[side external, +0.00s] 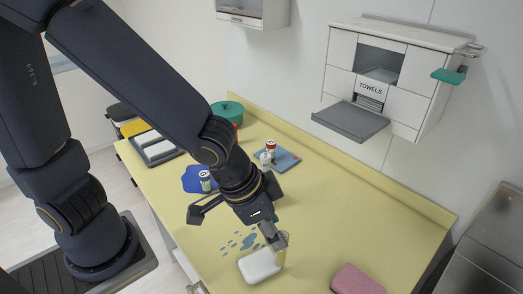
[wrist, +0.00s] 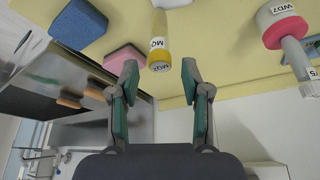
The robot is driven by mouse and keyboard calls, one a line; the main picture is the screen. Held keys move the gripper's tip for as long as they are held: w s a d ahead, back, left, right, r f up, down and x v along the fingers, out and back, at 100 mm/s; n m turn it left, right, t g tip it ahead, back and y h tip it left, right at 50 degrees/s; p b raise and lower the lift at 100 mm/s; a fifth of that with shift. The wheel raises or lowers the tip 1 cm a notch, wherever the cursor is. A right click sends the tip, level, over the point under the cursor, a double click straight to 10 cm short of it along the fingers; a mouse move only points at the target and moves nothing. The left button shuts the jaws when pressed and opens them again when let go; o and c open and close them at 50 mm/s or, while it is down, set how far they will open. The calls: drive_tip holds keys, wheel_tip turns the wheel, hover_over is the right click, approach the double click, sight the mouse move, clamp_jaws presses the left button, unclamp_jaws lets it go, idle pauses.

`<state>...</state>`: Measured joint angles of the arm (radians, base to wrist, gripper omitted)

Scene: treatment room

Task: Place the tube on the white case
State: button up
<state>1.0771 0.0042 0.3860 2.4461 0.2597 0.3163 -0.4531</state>
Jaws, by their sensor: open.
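The white case (side external: 259,266) is a rounded white box lying on the yellow counter in the side external view. The tube (side external: 281,257) is a slim yellowish piece just right of the case, partly hidden by my gripper (side external: 273,236). In the wrist view the tube (wrist: 159,47) has a yellow end and a white label with dark letters. It shows between and just beyond the open fingertips of my gripper (wrist: 160,77), with a gap on each side. I cannot clearly make out the white case in the wrist view.
A pink block (side external: 357,280) lies on the counter to the right; a blue block (wrist: 78,22) shows in the wrist view. Farther back are a blue tray (side external: 285,161) with small bottles, a bottle (side external: 206,181) on a blue mat, and a green pot (side external: 226,113). Blue spots mark the counter.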

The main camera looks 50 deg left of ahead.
drive_tip(key=s+a+r+n+y, duration=0.1)
drive_tip(key=s+a+r+n, duration=0.1)
drive_tip(key=a+r, duration=0.4)
drive_tip(key=s+a+r+n+t+y, duration=0.1)
drive_tip(key=s+a+r+n, duration=0.2)
drive_tip(key=a, duration=1)
wheel_tip(320, 180, up, 4)
drive_tip(key=shift+s+f+t, duration=0.15)
drive_tip(key=shift+s+t, duration=0.15)
drive_tip(key=shift+s, duration=0.15)
drive_tip(key=shift+o, duration=0.2)
